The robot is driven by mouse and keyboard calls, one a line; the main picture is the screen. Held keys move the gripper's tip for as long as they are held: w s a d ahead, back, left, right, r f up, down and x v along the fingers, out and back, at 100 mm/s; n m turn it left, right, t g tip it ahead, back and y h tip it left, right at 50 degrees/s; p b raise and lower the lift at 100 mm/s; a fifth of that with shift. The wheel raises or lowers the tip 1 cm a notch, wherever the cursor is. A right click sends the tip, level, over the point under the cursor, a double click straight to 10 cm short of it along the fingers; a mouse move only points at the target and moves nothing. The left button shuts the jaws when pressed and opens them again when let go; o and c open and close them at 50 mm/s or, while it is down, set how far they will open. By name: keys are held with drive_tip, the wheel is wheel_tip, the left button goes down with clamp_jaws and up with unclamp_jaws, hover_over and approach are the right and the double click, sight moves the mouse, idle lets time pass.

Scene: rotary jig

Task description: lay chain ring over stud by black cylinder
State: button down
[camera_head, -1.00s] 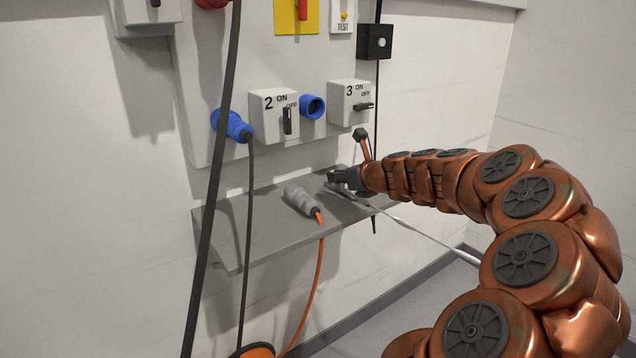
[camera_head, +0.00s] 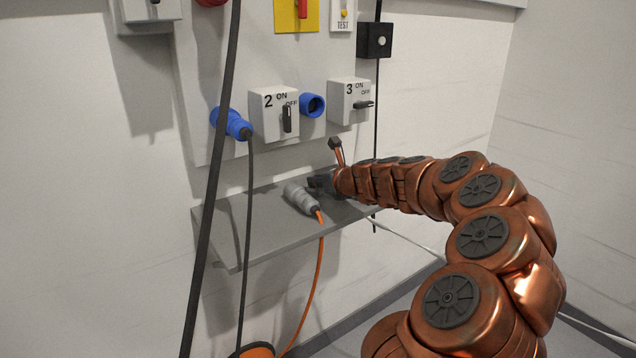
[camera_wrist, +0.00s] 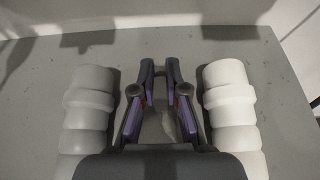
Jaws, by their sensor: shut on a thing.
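I cannot make out a chain ring, a stud or a black cylinder in either view. My gripper (camera_head: 318,184) is low over the grey shelf (camera_head: 240,220), just behind and right of a grey plug (camera_head: 301,198) with an orange cable. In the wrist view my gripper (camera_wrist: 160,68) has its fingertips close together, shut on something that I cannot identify.
The wall panel above holds a blue plug (camera_head: 232,124), a blue socket (camera_head: 312,105), switch box 2 (camera_head: 262,118) and switch box 3 (camera_head: 345,105). Black cables hang at the left. A white cable (camera_head: 405,236) runs below my arm. The shelf's left part is bare.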

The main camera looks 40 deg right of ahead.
drive_tip(key=shift+f, duration=0.1)
drive_tip(key=c, duration=1.2)
unclamp_jaws()
